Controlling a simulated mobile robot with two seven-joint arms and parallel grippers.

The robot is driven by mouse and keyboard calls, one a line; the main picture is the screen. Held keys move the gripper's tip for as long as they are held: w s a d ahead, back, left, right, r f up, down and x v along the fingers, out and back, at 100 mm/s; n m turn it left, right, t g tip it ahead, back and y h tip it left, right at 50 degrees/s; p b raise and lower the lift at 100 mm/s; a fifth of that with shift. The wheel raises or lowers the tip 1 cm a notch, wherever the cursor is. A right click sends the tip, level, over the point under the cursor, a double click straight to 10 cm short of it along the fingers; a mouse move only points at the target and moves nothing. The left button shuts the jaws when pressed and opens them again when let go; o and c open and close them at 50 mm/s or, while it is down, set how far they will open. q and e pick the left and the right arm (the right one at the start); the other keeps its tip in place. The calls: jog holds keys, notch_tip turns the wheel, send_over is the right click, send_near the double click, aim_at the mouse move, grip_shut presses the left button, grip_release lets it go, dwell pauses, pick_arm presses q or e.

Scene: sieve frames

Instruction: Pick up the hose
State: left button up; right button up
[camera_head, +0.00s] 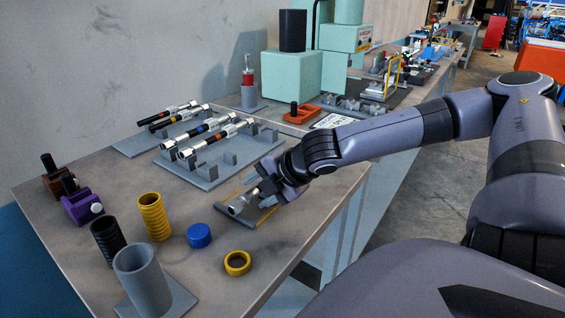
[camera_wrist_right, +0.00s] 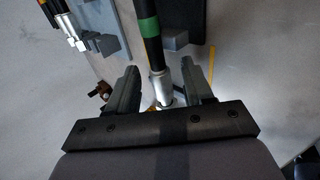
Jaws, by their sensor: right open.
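A black hose with a green band (camera_wrist_right: 149,29) and a silver end fitting (camera_wrist_right: 164,92) runs between the two fingers of my right gripper (camera_wrist_right: 165,95) in the right wrist view. The fingers stand apart on either side of it. In the head view my right gripper (camera_head: 268,192) is low over the near table, and the silver fitting (camera_head: 240,204) shows just left of it; most of that hose is hidden by the gripper. Other black hoses with silver ends and coloured bands (camera_head: 208,128) lie on grey racks further left. My left gripper is out of view.
On the table's near side stand a grey cup (camera_head: 140,275), a black ribbed tube (camera_head: 107,240), a yellow ribbed tube (camera_head: 154,215), a blue cap (camera_head: 199,235) and a yellow ring (camera_head: 237,263). A purple block (camera_head: 82,207) sits left. Green machinery (camera_head: 280,80) stands behind.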

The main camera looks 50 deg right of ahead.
grip_shut()
jog(key=shift+r, duration=0.15)
